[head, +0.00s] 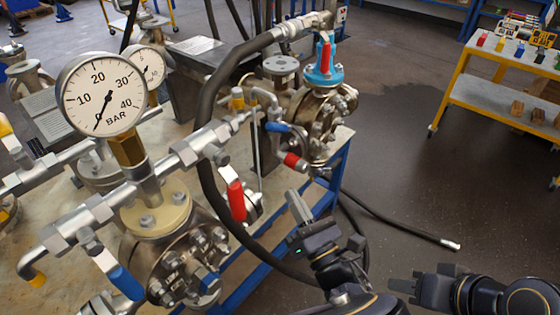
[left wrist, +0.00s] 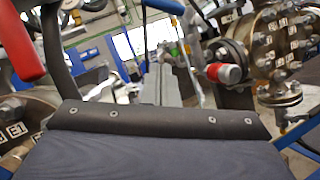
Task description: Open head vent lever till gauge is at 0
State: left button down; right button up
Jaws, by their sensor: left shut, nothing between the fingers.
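A large front gauge (head: 103,93), marked in BAR, stands on the near vessel (head: 185,262); its needle points lower left, around the 0 end. A lever with a red handle (head: 236,200) hangs down right of it. It appears to be the red handle at upper left in the left wrist view (left wrist: 22,45). Another lever with a blue handle (head: 125,282) slants down at the vessel's front left. I cannot tell which is the head vent lever. My left gripper (head: 297,206) is shut and empty, right of the red handle and apart from it. My right gripper (head: 400,285) is low at right, its jaw opening unclear.
A second gauge (head: 150,66) stands behind the first. A far vessel (head: 322,115) carries a blue valve (head: 324,75) and a thick black hose (head: 212,110) loops between the vessels. A red-ended part (head: 295,162) is near my left gripper.

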aim_at(281, 128)
pick_arm(q)
jog(key=w+a+r+m+t+p, duration=0.1)
jog(key=w+a+r+m, duration=0.1)
jog(key=w+a+r, duration=0.2)
jog(key=shift+w+r+m+y+p, duration=0.35)
jog(key=shift+w+r, duration=1.25)
jog(key=shift+w, duration=0.7)
pick_arm(e)
jog(key=shift+r, duration=0.5)
